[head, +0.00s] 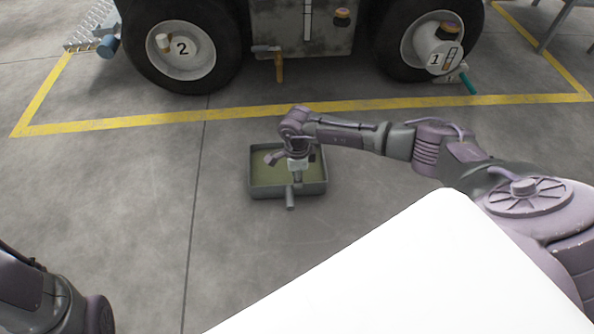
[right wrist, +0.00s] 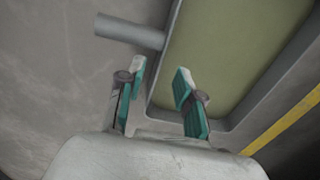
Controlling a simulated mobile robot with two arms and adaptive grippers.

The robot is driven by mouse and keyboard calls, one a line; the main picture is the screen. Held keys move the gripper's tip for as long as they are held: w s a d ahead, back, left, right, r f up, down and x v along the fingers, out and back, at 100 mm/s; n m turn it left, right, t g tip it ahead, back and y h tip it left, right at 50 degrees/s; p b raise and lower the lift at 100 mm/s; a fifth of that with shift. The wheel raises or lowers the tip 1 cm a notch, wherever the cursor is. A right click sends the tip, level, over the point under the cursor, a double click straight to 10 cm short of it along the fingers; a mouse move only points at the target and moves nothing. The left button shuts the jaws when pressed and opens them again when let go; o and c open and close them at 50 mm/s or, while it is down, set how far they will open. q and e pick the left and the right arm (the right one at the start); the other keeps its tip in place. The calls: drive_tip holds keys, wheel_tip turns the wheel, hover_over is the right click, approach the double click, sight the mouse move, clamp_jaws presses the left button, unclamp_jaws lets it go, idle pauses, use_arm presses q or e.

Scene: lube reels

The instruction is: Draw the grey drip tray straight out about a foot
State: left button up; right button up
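The grey drip tray (head: 312,189) sits on the concrete floor in front of the vehicle, with an olive-coloured inside. A short grey bar handle (head: 290,200) sticks out from its near side. My right gripper (head: 297,178) is over the tray's near part, close to the handle, and hides part of the tray. In the right wrist view my right gripper (right wrist: 160,90) is open, its teal-padded fingers apart with nothing held. The tray wall (right wrist: 262,92) and the handle (right wrist: 130,32) show beyond the fingertips. I cannot tell the fingers' height above the rim. My left gripper is not in view.
A large vehicle with wheels numbered 2 (head: 182,49) and 1 (head: 436,58) stands behind the tray. A yellow floor line (head: 350,104) runs between them. A white surface (head: 420,270) fills the lower right. Floor left of and nearer than the tray is clear.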

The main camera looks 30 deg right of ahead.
wheel_tip(320, 180, up, 8)
drive_tip(key=shift+f, duration=0.25)
idle(0.4)
